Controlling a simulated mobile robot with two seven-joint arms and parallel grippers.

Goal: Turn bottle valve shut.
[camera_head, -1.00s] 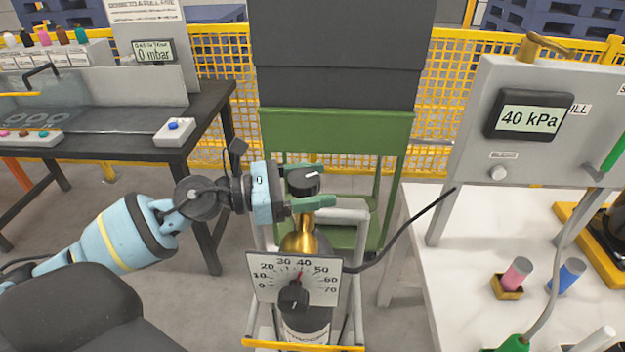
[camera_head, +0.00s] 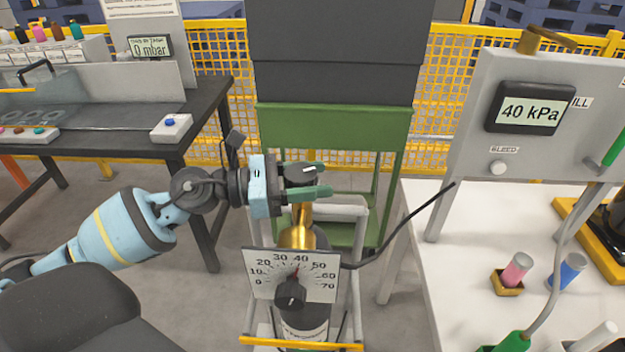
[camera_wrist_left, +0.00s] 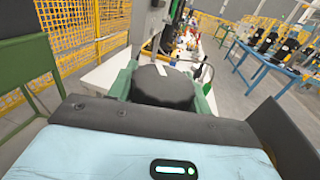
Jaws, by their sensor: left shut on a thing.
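The bottle valve is a round black knob (camera_wrist_left: 163,88) with a white mark, on top of a gas bottle with a brass neck (camera_head: 297,228). My left gripper (camera_head: 304,180) comes in from the left, its green fingers shut on the knob, one on each side. In the wrist view the fingers (camera_wrist_left: 163,92) flank the knob, and its white mark points away from the palm. In the head view the fingers hide most of the knob. A gauge plate (camera_head: 318,284) with a black dial stands in front of the bottle, its red pointer near 40. My right gripper is not in view.
A grey panel (camera_head: 470,140) at right reads 40 kPa, above a white table (camera_head: 440,270). A black hose (camera_head: 405,235) runs from the bottle to it. A dark workbench (camera_head: 120,145) is at left. A green cart (camera_head: 335,125) stands behind the bottle.

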